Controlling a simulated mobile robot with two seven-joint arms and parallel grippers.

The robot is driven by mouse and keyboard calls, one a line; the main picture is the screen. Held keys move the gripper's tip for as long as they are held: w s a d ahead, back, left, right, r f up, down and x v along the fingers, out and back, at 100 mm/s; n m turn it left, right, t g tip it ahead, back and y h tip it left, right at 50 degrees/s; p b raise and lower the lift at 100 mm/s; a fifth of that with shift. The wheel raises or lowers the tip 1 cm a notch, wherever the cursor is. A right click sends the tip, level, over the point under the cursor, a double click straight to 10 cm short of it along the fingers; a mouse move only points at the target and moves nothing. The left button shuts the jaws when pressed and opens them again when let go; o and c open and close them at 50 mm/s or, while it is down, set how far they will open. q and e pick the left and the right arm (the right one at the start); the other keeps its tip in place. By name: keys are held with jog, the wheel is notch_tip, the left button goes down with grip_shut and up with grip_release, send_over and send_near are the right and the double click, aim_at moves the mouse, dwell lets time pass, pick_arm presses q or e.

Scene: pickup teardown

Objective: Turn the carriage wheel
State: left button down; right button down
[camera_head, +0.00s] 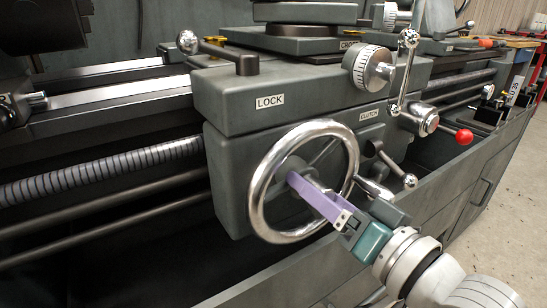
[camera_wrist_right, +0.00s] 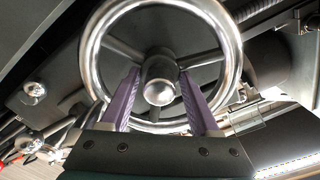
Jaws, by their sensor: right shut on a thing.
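The carriage wheel (camera_head: 255,187) is a shiny metal handwheel with spokes on the front of the grey-green carriage (camera_head: 232,122). My right gripper (camera_head: 303,184) reaches in from the lower right, its purple fingers at the wheel's centre. In the right wrist view the wheel (camera_wrist_right: 90,50) fills the upper middle. The fingers of my right gripper (camera_wrist_right: 160,82) lie on both sides of the round hub (camera_wrist_right: 159,91), shut on it. A short metal handle (camera_head: 373,188) shows near the wheel's right side, partly behind my gripper. My left gripper is not in view.
A lever with a metal ball (camera_head: 410,182) and a red-knobbed lever (camera_head: 464,137) stick out right of the wheel. A ridged screw (camera_head: 95,172) and rods run left. The tray edge (camera_head: 300,268) lies below the wheel. Open floor (camera_head: 510,235) is at the right.

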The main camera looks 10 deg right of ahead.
jog(key=shift+a+r, duration=0.3)
jog(key=shift+a, duration=0.15)
jog(key=c, duration=0.5)
grip_release()
jog(key=shift+s, duration=0.1)
jog(key=shift+o, duration=0.3)
jog(key=shift+s+a+f, duration=0.15)
jog(key=shift+a, duration=0.1)
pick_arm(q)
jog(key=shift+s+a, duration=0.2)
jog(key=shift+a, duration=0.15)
pick_arm(e)
jog(key=shift+d, duration=0.1)
jog(key=shift+s, duration=0.15)
pick_arm(q)
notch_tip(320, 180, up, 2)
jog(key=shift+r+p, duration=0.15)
jog(key=shift+p, duration=1)
pick_arm(e)
jog(key=v, duration=0.9)
jog(key=shift+s+d, duration=0.2)
jog(key=shift+d, duration=0.2)
jog(key=shift+f, duration=0.15)
